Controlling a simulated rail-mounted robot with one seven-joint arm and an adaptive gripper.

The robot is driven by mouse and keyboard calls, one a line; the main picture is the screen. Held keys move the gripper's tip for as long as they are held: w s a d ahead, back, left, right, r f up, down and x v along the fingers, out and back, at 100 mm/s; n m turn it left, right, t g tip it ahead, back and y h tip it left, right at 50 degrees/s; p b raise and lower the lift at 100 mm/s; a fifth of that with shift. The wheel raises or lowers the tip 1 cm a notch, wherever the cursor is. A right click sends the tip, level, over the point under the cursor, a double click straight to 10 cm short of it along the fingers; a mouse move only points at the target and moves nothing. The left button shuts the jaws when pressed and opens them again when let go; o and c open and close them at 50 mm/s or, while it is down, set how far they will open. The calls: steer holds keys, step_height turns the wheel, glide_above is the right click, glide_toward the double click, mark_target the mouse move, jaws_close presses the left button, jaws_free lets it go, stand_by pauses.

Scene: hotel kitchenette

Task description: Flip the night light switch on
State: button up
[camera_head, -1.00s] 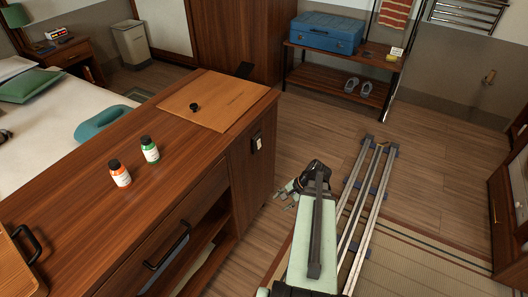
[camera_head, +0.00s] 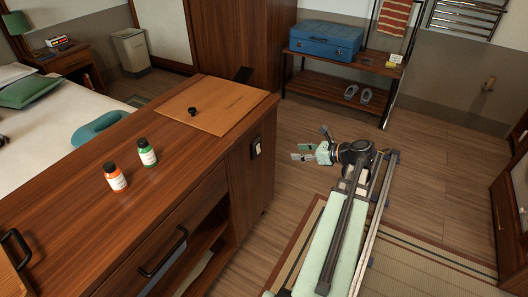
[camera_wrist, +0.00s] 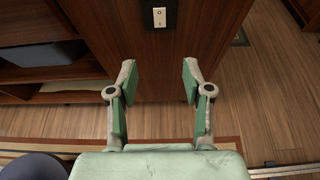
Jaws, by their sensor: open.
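The night light switch (camera_head: 258,147) is a small pale rocker in a black plate on the narrow end panel of the wooden cabinet. It also shows in the wrist view (camera_wrist: 159,17), at the top centre, ahead of the fingers. My gripper (camera_head: 309,151) is to the right of the switch in the head view, apart from it, with its fingers pointing toward the cabinet. In the wrist view my gripper (camera_wrist: 159,82) is open and empty, with green pads spread and the wooden panel beyond them.
The wooden cabinet (camera_head: 75,225) carries an orange bottle (camera_head: 116,178), a green bottle (camera_head: 147,153) and a board (camera_head: 211,106). A rack (camera_head: 345,55) with a blue case (camera_head: 325,38) stands behind. Floor (camera_head: 300,115) between cabinet and rack is clear.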

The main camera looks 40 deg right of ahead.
mark_target(259, 151)
steer(key=b+x, duration=0.1)
steer(key=x, duration=1.5)
steer(key=shift+w+a+f+b, duration=0.2)
steer(key=shift+w+f+b, duration=0.05)
steer(key=shift+b, duration=0.05)
